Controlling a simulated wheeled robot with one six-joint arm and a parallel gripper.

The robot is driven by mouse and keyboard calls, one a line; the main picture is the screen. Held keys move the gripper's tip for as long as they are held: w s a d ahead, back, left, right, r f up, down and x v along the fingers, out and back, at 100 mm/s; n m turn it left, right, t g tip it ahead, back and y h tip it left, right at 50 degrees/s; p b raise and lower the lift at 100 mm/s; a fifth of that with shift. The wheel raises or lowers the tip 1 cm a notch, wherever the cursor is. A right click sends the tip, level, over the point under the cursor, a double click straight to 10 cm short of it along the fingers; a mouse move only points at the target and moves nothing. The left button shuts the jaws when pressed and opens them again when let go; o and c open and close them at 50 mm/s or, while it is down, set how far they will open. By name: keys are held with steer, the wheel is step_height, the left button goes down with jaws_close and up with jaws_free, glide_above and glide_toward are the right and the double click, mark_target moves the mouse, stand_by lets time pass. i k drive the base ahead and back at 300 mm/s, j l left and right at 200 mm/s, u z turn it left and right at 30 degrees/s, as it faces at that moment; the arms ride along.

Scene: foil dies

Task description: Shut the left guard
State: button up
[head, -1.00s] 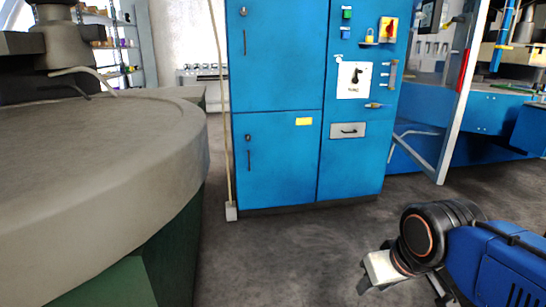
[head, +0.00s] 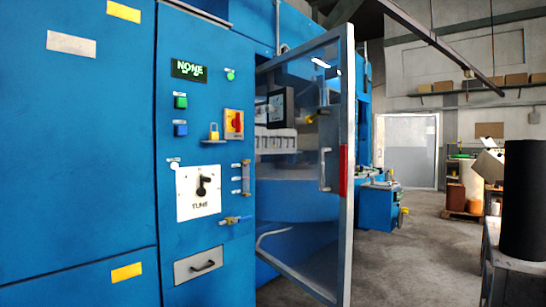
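A guard door (head: 349,110) with a grey metal frame and a clear panel stands open beside the blue cabinet. Its free edge is swung out towards me and carries a red strip (head: 343,171). A grey upright handle (head: 325,155) is on the panel near that edge. The guard's left side meets the cabinet's right edge. It is the only guard I can make out, and its lower end is cut off by the picture. My gripper is not in view.
The blue cabinet (head: 95,180) fills the left, with a dial plate (head: 198,192) and a drawer handle (head: 203,266). A black cylinder (head: 525,200) stands on a grey table (head: 520,264) at the right. Grey floor (head: 415,265) is open between guard and table.

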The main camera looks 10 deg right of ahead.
mark_target(336, 131)
steer(key=i+j+z, duration=0.4)
steer(key=z, duration=0.3)
steer(key=i+j+z, duration=0.15)
steer(key=z, duration=0.35)
steer(key=i+j+z, duration=0.1)
steer(key=j, duration=0.35)
steer(key=i+j+z, duration=0.1)
steer(key=j, duration=0.35)
steer(key=i+j+z, duration=0.1)
steer(key=i+j, duration=0.15)
steer(key=j, duration=0.2)
steer(key=i+j+z, duration=0.1)
steer(key=j, duration=0.35)
steer(key=i+j+z, duration=0.1)
steer(key=j, duration=0.75)
steer(key=i+j, duration=0.15)
steer(key=j, duration=0.2)
